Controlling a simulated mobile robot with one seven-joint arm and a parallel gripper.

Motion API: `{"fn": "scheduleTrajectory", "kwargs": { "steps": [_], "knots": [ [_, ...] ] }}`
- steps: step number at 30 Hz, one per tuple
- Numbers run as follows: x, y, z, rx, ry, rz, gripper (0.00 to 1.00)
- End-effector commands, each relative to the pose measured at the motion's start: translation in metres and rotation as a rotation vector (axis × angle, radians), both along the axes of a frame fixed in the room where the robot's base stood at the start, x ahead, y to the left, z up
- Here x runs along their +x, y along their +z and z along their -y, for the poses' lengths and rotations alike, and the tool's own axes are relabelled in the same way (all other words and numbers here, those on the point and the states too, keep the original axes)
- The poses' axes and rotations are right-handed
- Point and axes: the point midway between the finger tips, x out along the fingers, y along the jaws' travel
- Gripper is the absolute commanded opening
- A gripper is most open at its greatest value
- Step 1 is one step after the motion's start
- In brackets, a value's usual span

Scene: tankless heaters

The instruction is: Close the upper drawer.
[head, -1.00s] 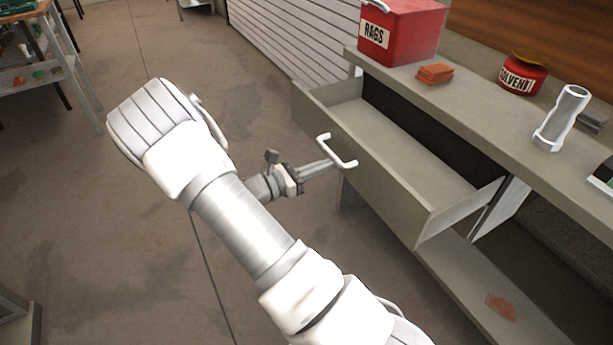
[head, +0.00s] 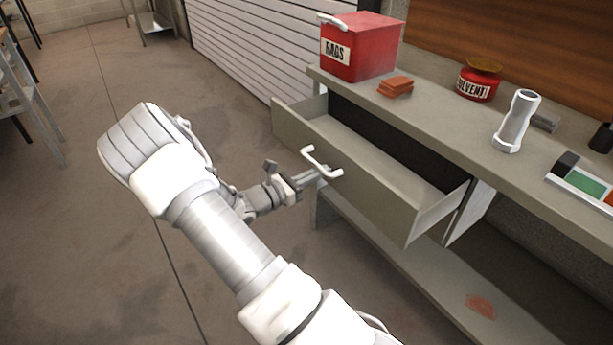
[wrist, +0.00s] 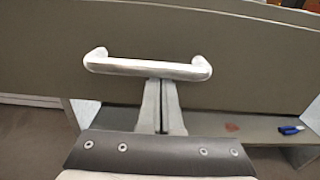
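The upper drawer (head: 365,180) is a grey metal drawer that is pulled partly out of the workbench; its inside looks empty. A pale bar handle (head: 322,164) is on its front, and the handle also shows in the wrist view (wrist: 147,67). My gripper (head: 314,176) is at the drawer front, just below the handle. In the wrist view my gripper's two fingers (wrist: 161,95) lie side by side with only a thin gap and nothing between them. Their tips are partly hidden by the handle bar; whether they touch the drawer front (wrist: 240,65) is hard to tell.
The bench top (head: 440,118) holds a red rags box (head: 362,48), orange sponge-like blocks (head: 395,88), a red solvent can (head: 479,82) and a grey metal tube (head: 516,122). A lower shelf (head: 400,255) runs beneath the drawer. Floor (head: 90,220) to the left is clear.

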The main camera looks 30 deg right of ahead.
Motion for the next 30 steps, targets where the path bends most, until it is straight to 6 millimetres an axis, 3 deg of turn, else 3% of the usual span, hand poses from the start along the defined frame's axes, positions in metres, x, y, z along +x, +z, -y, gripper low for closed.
{"fn": "scheduleTrajectory", "kwargs": {
  "steps": [9, 15, 21, 30],
  "knots": [
    [0.001, 0.002, 0.103, -0.003, -0.007, -0.002, 0.00],
    [0.003, 0.001, 0.157, -0.003, -0.005, -0.001, 0.00],
    [0.005, 0.000, 0.193, -0.002, -0.003, 0.000, 0.00],
    [0.007, 0.000, 0.212, 0.000, -0.001, -0.001, 0.00]
  ]
}}
